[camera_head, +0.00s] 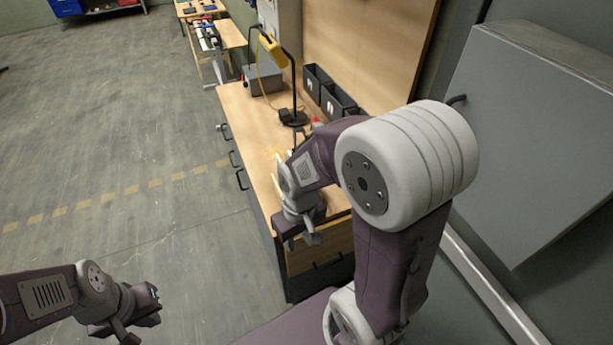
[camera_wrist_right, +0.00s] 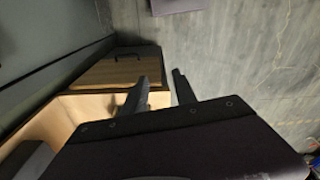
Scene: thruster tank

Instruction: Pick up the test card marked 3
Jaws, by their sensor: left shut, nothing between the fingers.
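I cannot make out a test card marked 3 in either view; part of the workbench top is hidden behind my right arm. My right gripper (camera_head: 301,240) hangs over the near end of the wooden workbench (camera_head: 240,108) in the head view. In the right wrist view its two dark fingers (camera_wrist_right: 160,82) stand apart, with nothing seen between them. My left gripper (camera_head: 143,314) is at the lower left of the head view, over the floor and away from the bench. It is shut and empty.
A lamp-like stand with a yellow head (camera_head: 273,50) and a grey box (camera_head: 262,79) are at the far end. A grey cabinet (camera_head: 535,130) is at right. The floor at left is clear.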

